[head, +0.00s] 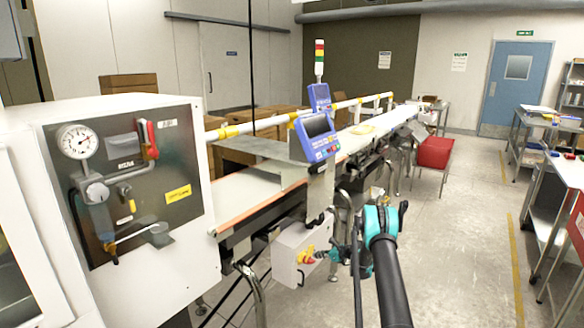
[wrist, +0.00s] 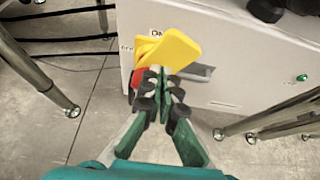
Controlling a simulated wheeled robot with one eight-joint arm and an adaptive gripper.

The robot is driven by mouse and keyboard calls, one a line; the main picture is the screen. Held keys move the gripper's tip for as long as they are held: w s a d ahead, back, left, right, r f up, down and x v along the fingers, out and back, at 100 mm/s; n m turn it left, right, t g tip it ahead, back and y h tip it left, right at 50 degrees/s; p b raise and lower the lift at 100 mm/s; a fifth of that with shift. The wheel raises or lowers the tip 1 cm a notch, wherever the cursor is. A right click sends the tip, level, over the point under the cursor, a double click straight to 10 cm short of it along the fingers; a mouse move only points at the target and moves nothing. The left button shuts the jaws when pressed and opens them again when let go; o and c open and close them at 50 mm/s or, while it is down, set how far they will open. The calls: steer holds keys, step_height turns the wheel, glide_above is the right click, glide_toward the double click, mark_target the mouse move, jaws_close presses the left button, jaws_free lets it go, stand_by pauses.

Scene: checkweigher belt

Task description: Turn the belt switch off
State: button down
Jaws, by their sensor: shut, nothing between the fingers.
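The belt switch is a yellow handle on a red base, on the front of a white box (head: 287,266) under the conveyor. In the head view the yellow handle (head: 307,254) shows on the box front. In the wrist view the handle (wrist: 180,55) is slanted, with part of the red base (wrist: 136,78) beside it. Small labels by it are partly covered and not clearly readable. My gripper (wrist: 161,88) is shut and empty, its dark fingertips right at the near side of the handle. I cannot tell whether they touch it. Its fingertips are small in the head view (head: 323,255).
The conveyor belt (head: 240,190) runs above the box, with a blue display (head: 315,136) over it. A large white cabinet with a gauge (head: 78,142) stands at the left. Metal legs (wrist: 42,85) flank the box. A green button (wrist: 302,77) sits on the box.

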steer(key=shift+s+f, duration=0.1)
steer(key=shift+f, duration=0.4)
stand_by(0.6)
steer(key=shift+s+a, duration=0.55)
steer(key=shift+s, duration=0.1)
stand_by(0.7)
steer(key=shift+r, duration=0.1)
steer(key=shift+s+r, duration=0.1)
steer(key=shift+r, duration=0.2)
steer(key=s+d, duration=0.2)
steer(key=d, duration=0.1)
steer(key=s+d, duration=0.1)
steer(key=shift+s+d, duration=0.25)
steer(key=shift+d, duration=0.15)
steer(key=shift+r, duration=0.1)
